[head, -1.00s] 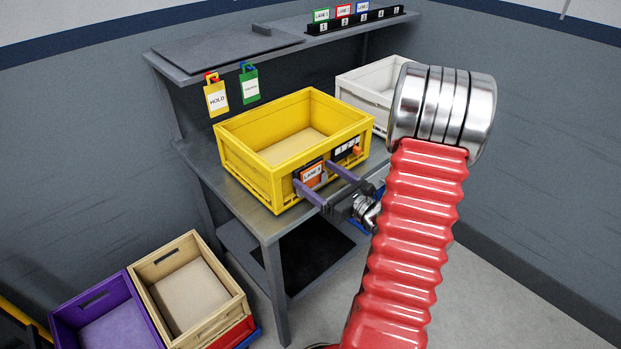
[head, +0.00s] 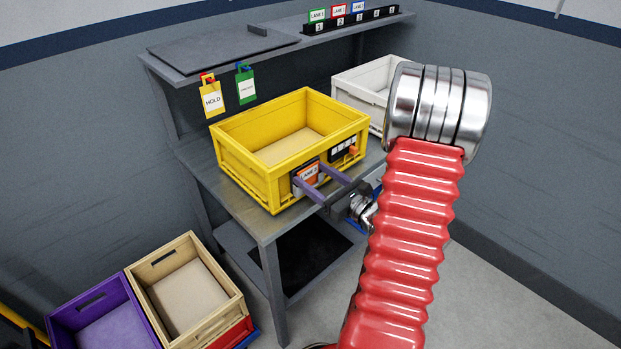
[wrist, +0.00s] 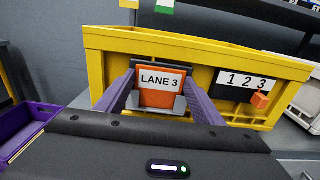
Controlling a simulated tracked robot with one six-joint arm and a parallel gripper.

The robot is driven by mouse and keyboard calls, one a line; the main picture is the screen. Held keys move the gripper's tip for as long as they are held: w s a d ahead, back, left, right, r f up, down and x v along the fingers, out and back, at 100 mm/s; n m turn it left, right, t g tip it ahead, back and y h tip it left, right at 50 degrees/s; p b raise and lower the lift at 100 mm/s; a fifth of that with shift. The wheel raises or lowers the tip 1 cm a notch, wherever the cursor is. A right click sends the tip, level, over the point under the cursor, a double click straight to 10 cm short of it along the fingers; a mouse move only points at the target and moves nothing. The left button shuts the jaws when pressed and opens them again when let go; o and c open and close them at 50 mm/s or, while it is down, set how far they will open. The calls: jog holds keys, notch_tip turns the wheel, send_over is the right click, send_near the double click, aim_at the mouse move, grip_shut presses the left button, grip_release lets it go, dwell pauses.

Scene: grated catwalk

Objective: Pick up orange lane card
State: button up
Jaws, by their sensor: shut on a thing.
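The orange lane card (head: 308,176) is at the front face of the yellow crate (head: 240,158). In the wrist view the orange lane card (wrist: 158,98) reads "LANE 3" on a white label and stands upright before a dark holder. My gripper (head: 317,176) has its two purple fingers on either side of the card, and it is shut on the card's edges. My gripper also shows in the wrist view (wrist: 160,92). Whether the card's lower edge is still inside the holder cannot be told.
A "1 2 3" plate (wrist: 242,84) with an orange marker (wrist: 260,100) is right of the card. A white crate (head: 355,88) stands behind right. HOLD (head: 212,99) and green (head: 246,86) tags hang from the shelf, which bears a lane card rack (head: 352,22). Purple (head: 75,318) and tan (head: 222,300) crates are lower left.

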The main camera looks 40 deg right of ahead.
jog(key=shift+r, duration=0.1)
notch_tip(320, 180, up, 18)
dwell(0.8)
dwell(0.5)
